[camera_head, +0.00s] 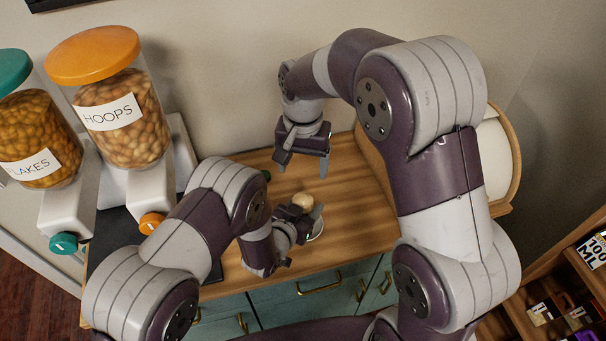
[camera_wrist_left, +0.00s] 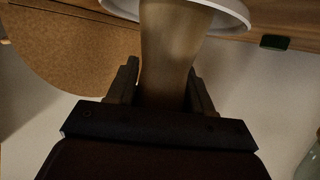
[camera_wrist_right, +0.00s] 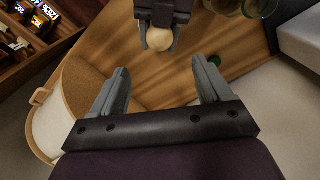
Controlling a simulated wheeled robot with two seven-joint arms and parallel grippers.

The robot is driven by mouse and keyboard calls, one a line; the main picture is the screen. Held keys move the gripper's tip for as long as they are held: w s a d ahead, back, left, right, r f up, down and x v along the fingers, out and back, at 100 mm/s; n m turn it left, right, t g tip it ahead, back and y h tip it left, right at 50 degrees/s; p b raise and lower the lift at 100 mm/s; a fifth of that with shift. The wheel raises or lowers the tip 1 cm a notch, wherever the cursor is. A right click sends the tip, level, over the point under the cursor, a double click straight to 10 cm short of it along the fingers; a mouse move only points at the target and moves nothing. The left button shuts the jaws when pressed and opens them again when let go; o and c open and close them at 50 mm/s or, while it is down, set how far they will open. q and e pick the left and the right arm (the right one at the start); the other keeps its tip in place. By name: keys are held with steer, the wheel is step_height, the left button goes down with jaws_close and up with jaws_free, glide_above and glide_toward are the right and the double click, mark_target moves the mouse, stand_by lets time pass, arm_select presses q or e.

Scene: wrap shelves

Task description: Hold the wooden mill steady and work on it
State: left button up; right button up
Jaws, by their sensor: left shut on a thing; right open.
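The wooden mill (camera_wrist_left: 170,55) shows in the left wrist view as a pale brown waisted body between the left fingers. In the head view only its round light top (camera_head: 303,200) shows. My left gripper (camera_head: 296,222) is shut around its body from the left. Its foot stands at a white dish (camera_head: 317,228), partly hidden. My right gripper (camera_head: 302,166) is open and empty, above and behind the mill. In the right wrist view the mill's round top (camera_wrist_right: 159,39) lies beyond the open right fingers (camera_wrist_right: 161,85), apart from them.
Two cereal dispensers with an orange lid (camera_head: 92,55) and a teal lid (camera_head: 13,70) stand at the left. A round cork-faced thing (camera_wrist_right: 90,85) stands at the counter's other end. The wooden counter (camera_head: 355,215) is clear right of the mill. A shelf with small boxes (camera_head: 560,300) is at lower right.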

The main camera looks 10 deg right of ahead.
mark_target(303, 197)
step_height(303, 197, down, 12)
steer(key=m, duration=0.4)
steer(key=shift+m, duration=0.3)
steer(key=c, duration=1)
steer(key=shift+c, duration=0.3)
